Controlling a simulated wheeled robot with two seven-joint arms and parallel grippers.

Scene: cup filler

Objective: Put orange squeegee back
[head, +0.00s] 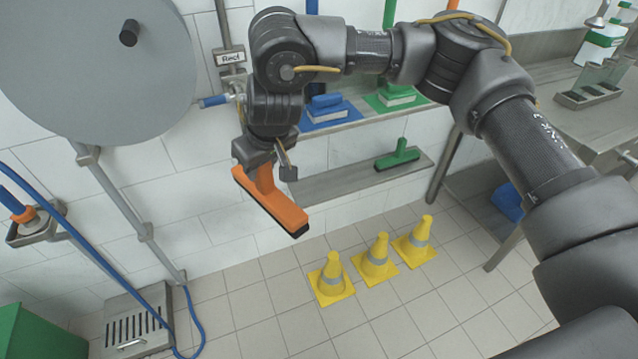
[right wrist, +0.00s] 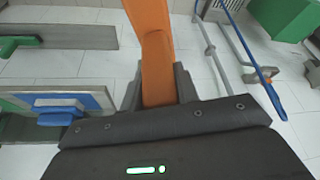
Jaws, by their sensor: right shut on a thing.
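The orange squeegee (head: 272,204) hangs from my right gripper (head: 268,166) in the head view, in front of the white tiled wall and left of the lower shelf. Its wide head with a dark lower edge slants down to the right. My right gripper is shut on its handle. The right wrist view shows the orange handle (right wrist: 157,65) between the two fingers (right wrist: 158,88). The lower metal shelf (head: 345,181) holds a green squeegee (head: 398,155) at its right part; its left part is bare. My left gripper is not in view.
Three yellow cones (head: 376,258) stand on the floor below the shelf. An upper shelf holds a blue tool (head: 327,108) and a green tool (head: 393,95). A large grey disc (head: 100,60), a pipe (head: 130,205) and a blue hose (head: 100,270) are at left.

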